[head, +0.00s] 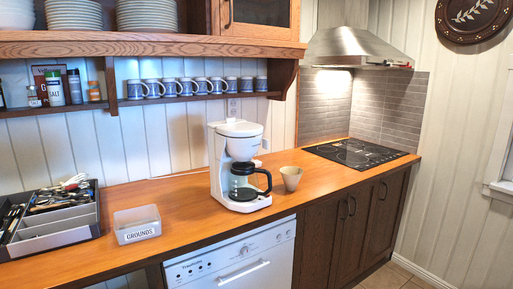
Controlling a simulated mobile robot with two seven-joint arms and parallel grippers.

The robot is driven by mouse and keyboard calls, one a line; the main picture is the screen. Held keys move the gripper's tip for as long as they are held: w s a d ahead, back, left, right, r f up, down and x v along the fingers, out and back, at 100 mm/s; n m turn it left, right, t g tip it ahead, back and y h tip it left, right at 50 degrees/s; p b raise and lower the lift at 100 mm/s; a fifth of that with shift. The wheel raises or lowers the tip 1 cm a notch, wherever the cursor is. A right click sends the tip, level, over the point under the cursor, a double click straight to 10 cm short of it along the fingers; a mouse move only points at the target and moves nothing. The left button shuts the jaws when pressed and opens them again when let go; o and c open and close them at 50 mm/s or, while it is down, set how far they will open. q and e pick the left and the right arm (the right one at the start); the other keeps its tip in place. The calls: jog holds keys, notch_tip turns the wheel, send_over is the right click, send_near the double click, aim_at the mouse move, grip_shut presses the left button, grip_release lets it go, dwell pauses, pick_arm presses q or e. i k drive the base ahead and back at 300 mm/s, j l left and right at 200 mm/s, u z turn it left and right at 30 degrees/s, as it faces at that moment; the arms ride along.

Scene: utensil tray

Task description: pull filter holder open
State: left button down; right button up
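A white coffee maker (217,168) stands upright on the wooden counter. Its filter holder (242,148) is the rounded white part at the upper front, above the carafe; it looks closed. The glass carafe (243,185) with a black handle sits on the base below it. Neither of my grippers shows in the head view, so nothing is seen touching the coffee maker.
A beige cup (291,178) stands right of the coffee maker. A clear bin (137,222) labelled GROUNDS and a utensil tray (60,239) are to the left. A shelf (150,45) with mugs hangs above. The counter (185,205) between bin and coffee maker is clear.

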aim_at(240, 149)
jog(key=i+l, duration=0.2)
jog(key=l, duration=0.15)
jog(key=i+l+u, duration=0.15)
jog(key=l, duration=0.25)
jog(key=i+l, duration=0.2)
jog(key=l, duration=0.15)
jog(key=i+l+u, duration=0.1)
jog(key=l, duration=0.3)
jog(key=i+l+u, duration=0.1)
jog(key=i+l, duration=0.15)
jog(key=l, duration=0.15)
jog(key=i+l, duration=0.15)
jog(key=l, duration=0.3)
jog(key=i+l+u, duration=0.1)
jog(key=l, duration=0.3)
jog(key=i+l+u, duration=0.1)
jog(key=l, duration=0.3)
jog(key=i, duration=0.05)
